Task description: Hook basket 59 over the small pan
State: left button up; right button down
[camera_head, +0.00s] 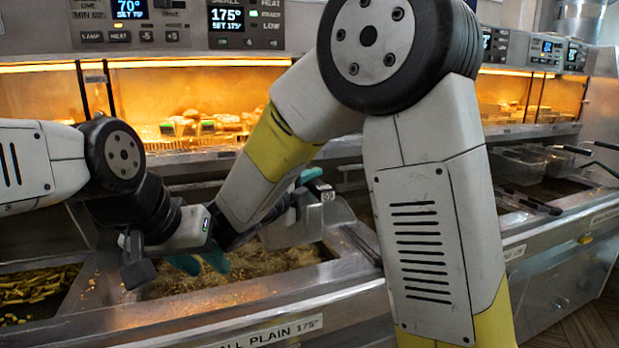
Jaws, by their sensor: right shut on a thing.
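The small pan (345,268) is the fryer well in the middle, with bubbling oil and a front label partly reading "ALL PLAIN 175°". A grey metal basket part (338,213) with a small tag shows above its back right. My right gripper (283,218), mostly hidden behind my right forearm, is shut on the basket close to this handle. My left gripper (228,238) is over the pan's left part; its fingers are unclear. Teal pieces (214,262) hang below it.
Another well (35,290) with fries in it lies at the left. Heated shelves (200,125) with food run along the back under control panels. More baskets (520,165) with dark handles stand at the right. My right arm blocks much of the middle.

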jog(key=w+a+f, duration=0.2)
jog(key=w+a, duration=0.2)
jog(key=w, duration=0.9)
jog(key=shift+a, duration=0.15)
jog(key=shift+f, duration=0.65)
dwell(0.7)
jog(key=c, duration=1.2)
grip_release()
jog(key=shift+o, duration=0.2)
